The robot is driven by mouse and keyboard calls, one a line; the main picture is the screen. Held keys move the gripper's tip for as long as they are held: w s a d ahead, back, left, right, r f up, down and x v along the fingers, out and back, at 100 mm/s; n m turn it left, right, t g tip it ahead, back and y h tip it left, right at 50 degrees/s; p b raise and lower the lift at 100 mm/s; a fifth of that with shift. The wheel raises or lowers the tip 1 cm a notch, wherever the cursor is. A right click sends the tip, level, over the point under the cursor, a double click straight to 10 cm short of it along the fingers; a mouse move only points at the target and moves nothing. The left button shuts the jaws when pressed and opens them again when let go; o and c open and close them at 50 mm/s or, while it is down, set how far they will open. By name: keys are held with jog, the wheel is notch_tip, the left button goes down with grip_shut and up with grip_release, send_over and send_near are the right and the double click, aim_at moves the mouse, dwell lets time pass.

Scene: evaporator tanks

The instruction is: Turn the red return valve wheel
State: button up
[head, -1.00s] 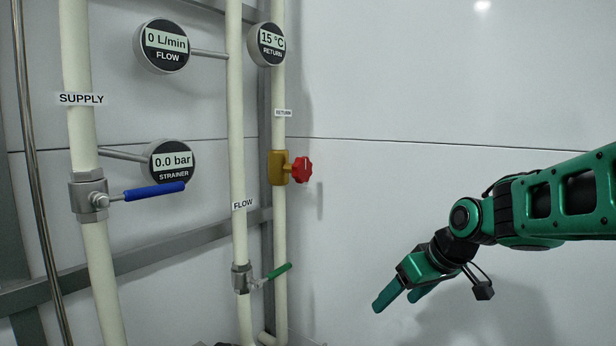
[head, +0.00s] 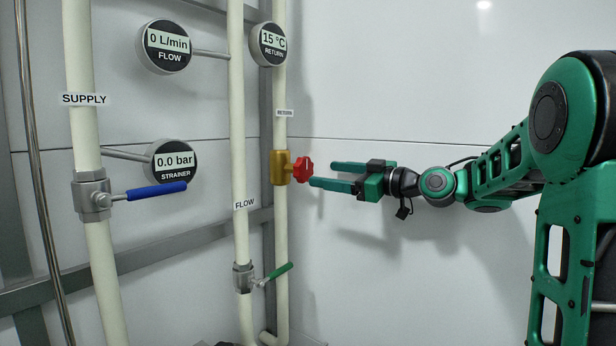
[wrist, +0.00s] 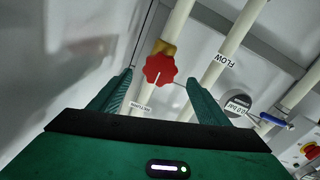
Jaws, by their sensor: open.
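The red return valve wheel (head: 303,170) sits on a brass valve body (head: 280,168) on the pipe labelled RETURN, facing right in the head view. My gripper (head: 322,174) is open and level with the wheel, its two green fingers pointing left at it. In the head view the fingertips are close to the wheel's right side; I cannot tell whether they touch it. In the wrist view the red wheel (wrist: 159,69) shows between and beyond the fingertips, nearer the left finger, with a white mark on its face. Nothing is held.
A blue lever (head: 156,191) on the SUPPLY pipe and a green lever (head: 276,272) on the FLOW pipe stand to the left. Round gauges read flow 0 L/min (head: 164,46), strainer 0.0 bar (head: 174,162) and return 15 °C (head: 269,44). The wall to the right is bare.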

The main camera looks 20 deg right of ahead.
aim_at(307, 171)
jog(key=x, duration=0.6)
jog(key=shift+w+a, duration=0.25)
jog(key=shift+c, duration=0.7)
jog(key=c, duration=0.9)
